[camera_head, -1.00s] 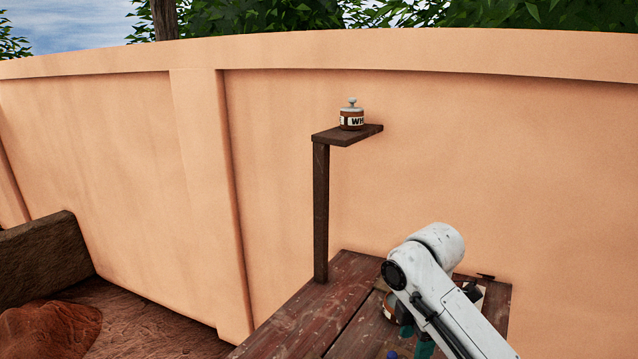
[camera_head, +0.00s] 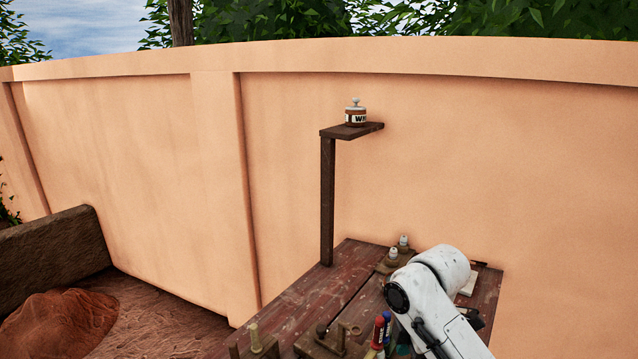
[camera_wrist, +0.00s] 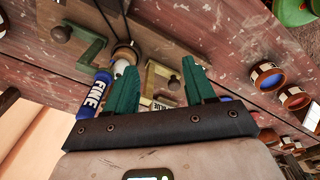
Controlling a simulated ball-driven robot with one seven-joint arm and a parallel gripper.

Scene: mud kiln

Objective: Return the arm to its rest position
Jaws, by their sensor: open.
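My arm (camera_head: 440,275) shows in the head view, folded over the right part of the wooden table (camera_head: 312,300). My gripper (camera_wrist: 158,92) shows in the wrist view with two green fingers spread apart and nothing between them that I can see held. Its fingertips are hidden behind the arm or out of frame in the head view. A blue marker labelled FINE (camera_wrist: 95,93) appears beside the left finger in the wrist view; I cannot tell if they touch.
A labelled jar (camera_head: 356,116) stands on a small raised shelf (camera_head: 350,131). Red and blue markers (camera_head: 382,330), knobbed blocks (camera_head: 325,338) and small bottles (camera_head: 398,248) crowd the table. Several small pots (camera_wrist: 268,75) show in the wrist view. A tall wall (camera_head: 420,160) stands behind; a clay mound (camera_head: 55,325) lies left.

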